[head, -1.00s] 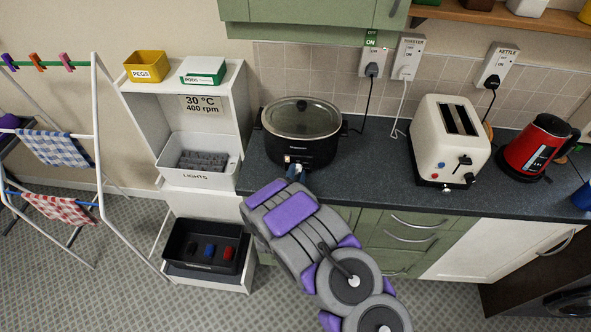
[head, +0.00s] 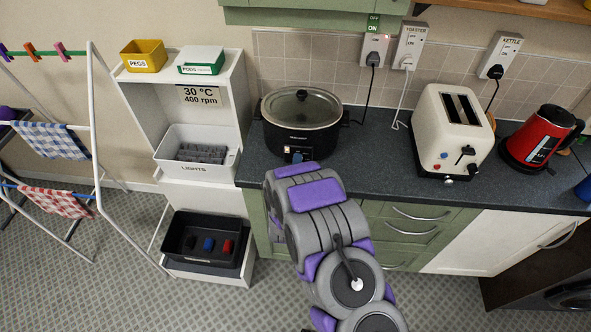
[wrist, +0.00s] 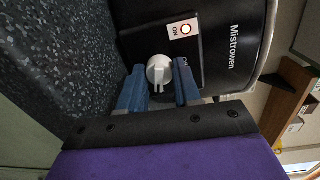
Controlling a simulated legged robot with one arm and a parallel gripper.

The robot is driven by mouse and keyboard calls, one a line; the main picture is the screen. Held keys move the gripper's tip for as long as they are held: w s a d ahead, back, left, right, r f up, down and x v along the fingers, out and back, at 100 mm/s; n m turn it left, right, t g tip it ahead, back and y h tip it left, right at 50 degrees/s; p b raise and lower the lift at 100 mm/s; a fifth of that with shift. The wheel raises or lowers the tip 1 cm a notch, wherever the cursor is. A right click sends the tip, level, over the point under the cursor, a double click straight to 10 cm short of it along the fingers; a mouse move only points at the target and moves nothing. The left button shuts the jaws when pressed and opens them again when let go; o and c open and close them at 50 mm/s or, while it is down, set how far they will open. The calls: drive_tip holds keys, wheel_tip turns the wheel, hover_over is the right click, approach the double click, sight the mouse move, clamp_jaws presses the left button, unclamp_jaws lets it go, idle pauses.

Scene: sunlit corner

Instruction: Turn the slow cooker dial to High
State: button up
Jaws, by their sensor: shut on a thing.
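The black slow cooker (head: 301,135) with a glass lid stands on the dark counter, with a white dial (wrist: 160,71) low on its front. In the wrist view, the blue fingers of my gripper (wrist: 159,88) are on either side of the dial, shut on it. No High mark can be read.
The counter (head: 385,165) is clear between the cooker and the cream toaster (head: 432,140); a red kettle (head: 538,142) stands further right. A white shelf unit (head: 235,110) is left of the cooker. Cords run to the wall sockets (head: 374,50).

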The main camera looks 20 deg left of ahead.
drive_tip(key=m+b, duration=0.2)
drive_tip(key=b, duration=0.2)
drive_tip(key=f+m+b, duration=0.1)
drive_tip(key=m+b, duration=0.2)
drive_tip(key=b, duration=0.2)
drive_tip(key=shift+d+f, duration=0.15)
drive_tip(key=shift+d, duration=0.05)
drive_tip(key=m+b, duration=0.3)
drive_tip(key=shift+s+r, duration=0.1)
drive_tip(key=shift+r, duration=0.1)
drive_tip(key=shift+m, duration=0.3)
drive_tip(key=shift+y, duration=0.3)
drive_tip(key=o, duration=0.7)
drive_tip(key=shift+c, duration=0.2)
drive_tip(key=o, duration=0.4)
drive_tip(key=shift+a+r, duration=0.1)
drive_tip(key=shift+a, duration=0.1)
drive_tip(key=shift+r, duration=0.1)
